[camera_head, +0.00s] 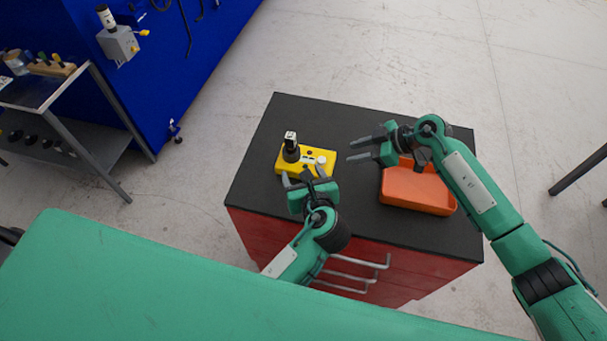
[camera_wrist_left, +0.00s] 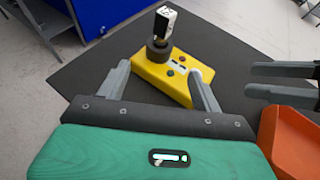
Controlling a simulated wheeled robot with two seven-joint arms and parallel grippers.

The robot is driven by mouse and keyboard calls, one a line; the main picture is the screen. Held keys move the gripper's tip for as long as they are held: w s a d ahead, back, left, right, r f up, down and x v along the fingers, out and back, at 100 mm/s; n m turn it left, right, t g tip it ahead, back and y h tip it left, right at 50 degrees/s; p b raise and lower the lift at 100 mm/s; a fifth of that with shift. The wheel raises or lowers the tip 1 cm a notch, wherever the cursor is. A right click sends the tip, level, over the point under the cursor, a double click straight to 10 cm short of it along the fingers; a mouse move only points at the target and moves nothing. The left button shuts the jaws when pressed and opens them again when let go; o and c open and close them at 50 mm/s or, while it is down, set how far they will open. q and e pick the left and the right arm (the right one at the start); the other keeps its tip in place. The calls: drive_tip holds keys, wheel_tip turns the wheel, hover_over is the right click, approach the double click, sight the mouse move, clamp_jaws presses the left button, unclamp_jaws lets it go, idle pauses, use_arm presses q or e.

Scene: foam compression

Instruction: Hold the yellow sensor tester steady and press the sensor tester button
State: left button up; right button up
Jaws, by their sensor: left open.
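The yellow sensor tester (camera_head: 318,168) lies on the dark top of a red cabinet, with a black and white sensor (camera_head: 291,147) standing upright at its left end. The tester also shows in the left wrist view (camera_wrist_left: 160,81), with small buttons and a label on its face. My left gripper (camera_head: 305,177) is open at the tester's near side, its fingers apart; the wrist view shows no grip on the tester. My right gripper (camera_head: 366,148) is to the right of the tester, fingers apart and empty, pointing left toward it. The right fingertips also show in the left wrist view.
An orange tray (camera_head: 418,205) sits on the cabinet top (camera_head: 262,185), right of the tester and below my right gripper. The back of the cabinet top is clear. A metal side table (camera_head: 75,125) and blue equipment (camera_head: 185,50) stand at the left.

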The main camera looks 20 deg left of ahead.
use_arm(q)
drive_tip(key=x, duration=1.3)
drive_tip(key=shift+w+a+f, duration=0.15)
drive_tip(key=shift+w+f, duration=0.05)
drive_tip(key=shift+w, duration=0.05)
drive_tip(key=shift+c, duration=0.5)
drive_tip(key=c, duration=1.3)
use_arm(e)
drive_tip(key=shift+c, duration=0.5)
clamp_jaws()
wheel_tip(320, 180, up, 5)
drive_tip(key=n+t+h, duration=0.2)
drive_tip(key=n+t, duration=0.1)
drive_tip(key=n, duration=0.2)
hover_over(326, 162)
drive_tip(key=shift+s+f, duration=0.1)
drive_tip(key=shift+f, duration=4.2)
